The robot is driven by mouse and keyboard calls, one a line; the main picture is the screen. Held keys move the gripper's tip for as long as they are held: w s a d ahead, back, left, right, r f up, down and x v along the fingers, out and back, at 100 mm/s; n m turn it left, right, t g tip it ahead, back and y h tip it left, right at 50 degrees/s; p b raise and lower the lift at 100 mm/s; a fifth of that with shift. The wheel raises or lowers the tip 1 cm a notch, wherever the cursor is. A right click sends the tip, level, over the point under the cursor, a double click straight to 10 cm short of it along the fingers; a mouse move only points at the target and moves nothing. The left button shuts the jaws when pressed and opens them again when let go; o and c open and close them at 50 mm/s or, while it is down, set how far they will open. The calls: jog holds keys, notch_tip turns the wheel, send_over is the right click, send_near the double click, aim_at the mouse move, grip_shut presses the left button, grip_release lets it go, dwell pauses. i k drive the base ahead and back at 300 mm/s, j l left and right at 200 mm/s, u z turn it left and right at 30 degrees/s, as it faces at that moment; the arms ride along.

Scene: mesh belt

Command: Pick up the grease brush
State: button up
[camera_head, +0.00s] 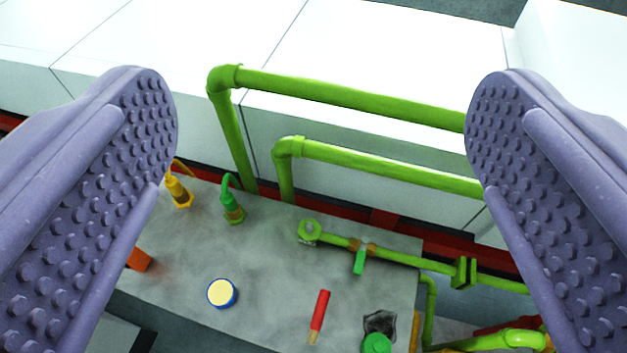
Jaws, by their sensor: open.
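The grease brush appears to be the slim red stick with a short tan end (319,316), lying on the grey worktop (270,270) near the bottom centre of the view. Its tan end points toward the bottom edge. My gripper (321,120) is open, with its two purple studded fingers wide apart at the left and right of the picture. Nothing is between the fingertips. The brush shows in the gap between the fingers, low in the picture and apart from both.
Green pipes (350,93) rise behind the worktop, and a pipe with a valve (360,262) runs along its right. A yellow oil can (179,191), green oil can (233,207), blue-rimmed tin (222,293), orange block (139,259), dark crumpled piece (381,323) and green round item (377,343) surround the brush.

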aim_at(320, 310)
jog(key=k, duration=0.95)
jog(key=u, duration=0.5)
jog(key=z, duration=0.55)
jog(key=i+j+z, duration=0.25)
jog(key=i+j, duration=0.15)
jog(key=i, duration=0.3)
jog(key=i+j+z, duration=0.25)
jog(key=i+j, duration=0.25)
jog(key=i, duration=0.2)
